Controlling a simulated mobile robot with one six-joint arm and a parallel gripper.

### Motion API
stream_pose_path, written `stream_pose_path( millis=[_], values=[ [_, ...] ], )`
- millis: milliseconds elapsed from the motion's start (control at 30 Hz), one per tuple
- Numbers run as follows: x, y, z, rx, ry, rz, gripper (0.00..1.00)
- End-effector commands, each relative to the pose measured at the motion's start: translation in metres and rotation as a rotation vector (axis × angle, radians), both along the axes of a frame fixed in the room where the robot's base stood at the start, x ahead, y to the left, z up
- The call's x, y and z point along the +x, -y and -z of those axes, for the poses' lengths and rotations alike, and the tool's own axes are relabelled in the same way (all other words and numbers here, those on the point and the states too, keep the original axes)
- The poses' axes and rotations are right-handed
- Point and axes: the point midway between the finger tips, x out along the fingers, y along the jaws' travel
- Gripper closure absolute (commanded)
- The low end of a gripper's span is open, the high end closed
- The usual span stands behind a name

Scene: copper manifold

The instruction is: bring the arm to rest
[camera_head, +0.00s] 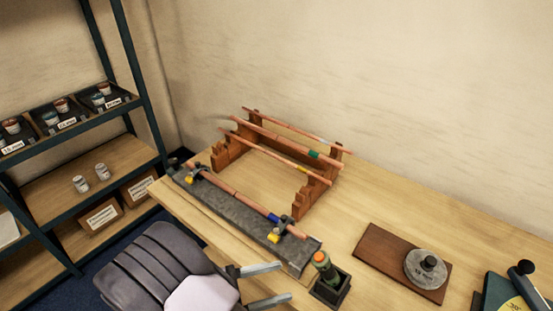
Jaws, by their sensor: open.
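My gripper (284,281) is in the lower middle of the head view, at the end of my grey arm. Its two pale fingers are spread apart, with nothing between them. It appears in front of the near edge of the wooden bench (370,205); its height above the bench cannot be told. The fingertips point right, toward a small dark square holder (331,290) with a green and orange item (325,266) standing in it. Whether they touch it is unclear, but a gap shows.
A grey slab (215,205) carries a copper tube (235,200) in clamps. Behind it, a wooden rack (311,195) holds several copper rods. A brown board (385,250) with a round grey weight (427,268) lies right. Shelving (125,155) stands left. Bare bench lies between rack and board.

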Motion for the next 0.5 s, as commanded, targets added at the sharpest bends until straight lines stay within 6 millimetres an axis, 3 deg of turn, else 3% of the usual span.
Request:
stream_pose_path(
  millis=[133,300,500],
  values=[
    [0.002,0.046,-0.05,0.32,0.087,0.281,0.41],
    [-0.026,0.096,-0.102,0.869,0.371,0.738,0.41],
    [-0.046,0.105,-0.153,1.436,0.85,1.164,0.41]
  ],
)
